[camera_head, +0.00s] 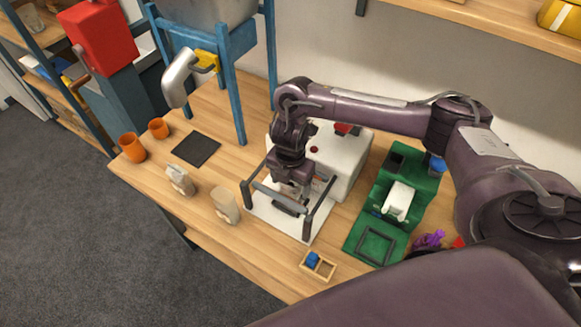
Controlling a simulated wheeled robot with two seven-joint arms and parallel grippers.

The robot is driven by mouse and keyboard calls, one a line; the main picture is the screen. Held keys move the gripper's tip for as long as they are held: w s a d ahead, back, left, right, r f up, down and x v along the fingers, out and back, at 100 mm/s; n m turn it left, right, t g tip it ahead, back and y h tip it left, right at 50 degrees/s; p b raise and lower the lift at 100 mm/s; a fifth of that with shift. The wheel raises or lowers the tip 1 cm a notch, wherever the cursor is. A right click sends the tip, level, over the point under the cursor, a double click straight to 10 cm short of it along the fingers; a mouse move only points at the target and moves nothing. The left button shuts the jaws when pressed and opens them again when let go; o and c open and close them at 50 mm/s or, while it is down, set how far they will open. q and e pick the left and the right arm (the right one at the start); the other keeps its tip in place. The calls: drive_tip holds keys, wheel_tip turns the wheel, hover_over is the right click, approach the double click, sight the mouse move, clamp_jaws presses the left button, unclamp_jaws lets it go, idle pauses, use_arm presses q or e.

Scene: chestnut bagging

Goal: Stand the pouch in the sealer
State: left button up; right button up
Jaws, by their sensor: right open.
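The sealer (345,160) is a white box with a white base plate and a dark handle frame at its front. My right gripper (287,203) is open and hangs over the base plate, inside the handle frame. The gripper and wrist hide much of the sealer's front, so I cannot tell whether a pouch stands there. Two tan pouches stand on the table left of the sealer: one (180,181) farther left, with a pale label, and one (225,206) close to the handle frame. Both are apart from the gripper. My left gripper is out of view.
A green machine (375,243) stands right of the sealer. A small wooden tray (326,267) with a blue block lies near the front edge. Orange cups (132,148), a black mat (195,149) and a blue-legged hopper stand (228,95) are at the left. Free table lies around the pouches.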

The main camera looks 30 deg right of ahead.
wheel_tip(320, 180, up, 10)
drive_tip(key=shift+f+p, duration=0.1)
drive_tip(key=shift+p, duration=1.15)
drive_tip(key=shift+r, duration=0.7)
